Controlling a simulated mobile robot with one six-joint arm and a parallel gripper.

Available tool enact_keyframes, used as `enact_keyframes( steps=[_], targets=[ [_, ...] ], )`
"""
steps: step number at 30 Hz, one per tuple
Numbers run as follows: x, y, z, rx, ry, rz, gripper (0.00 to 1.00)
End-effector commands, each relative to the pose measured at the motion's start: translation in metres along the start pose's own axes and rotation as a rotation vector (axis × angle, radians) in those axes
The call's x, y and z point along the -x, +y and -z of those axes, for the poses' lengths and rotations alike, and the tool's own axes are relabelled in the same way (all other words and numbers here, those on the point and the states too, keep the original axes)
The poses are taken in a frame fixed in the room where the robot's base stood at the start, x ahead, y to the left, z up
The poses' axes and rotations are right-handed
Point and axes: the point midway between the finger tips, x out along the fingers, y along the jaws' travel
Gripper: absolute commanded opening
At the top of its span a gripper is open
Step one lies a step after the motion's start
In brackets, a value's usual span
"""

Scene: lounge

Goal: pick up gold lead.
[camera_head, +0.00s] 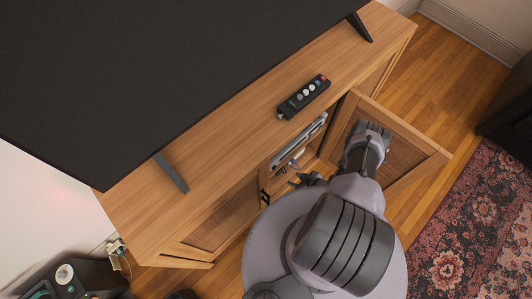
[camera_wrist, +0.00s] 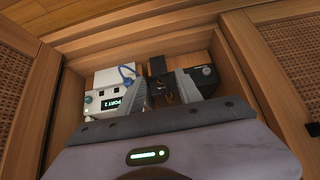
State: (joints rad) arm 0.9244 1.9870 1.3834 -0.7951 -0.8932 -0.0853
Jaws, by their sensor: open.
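My gripper (camera_wrist: 161,88) is open, with its two grey fingers apart inside the open cabinet compartment. Small orange-gold parts (camera_wrist: 168,97) show between the fingers, in front of a dark device (camera_wrist: 204,76). They may be the gold lead, but they are too small to tell for sure. The fingers appear apart from them, with nothing held. In the head view my gripper (camera_head: 306,180) reaches into the cabinet, and no gold lead can be made out there.
The cabinet (camera_head: 240,100) has an open door (camera_head: 405,140) close beside my arm. A remote-like black strip (camera_head: 304,96) lies on top, near the television (camera_head: 170,70).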

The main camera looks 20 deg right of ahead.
Motion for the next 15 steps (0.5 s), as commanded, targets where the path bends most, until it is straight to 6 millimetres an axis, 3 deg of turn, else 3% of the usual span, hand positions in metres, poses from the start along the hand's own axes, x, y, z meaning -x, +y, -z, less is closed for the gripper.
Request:
enact_keyframes(
  steps=[6,15],
  targets=[
    [-0.030,-0.002,0.038,0.007,0.001,0.004,0.42],
    [-0.064,-0.001,0.080,0.005,0.001,0.003,0.42]
  ],
)
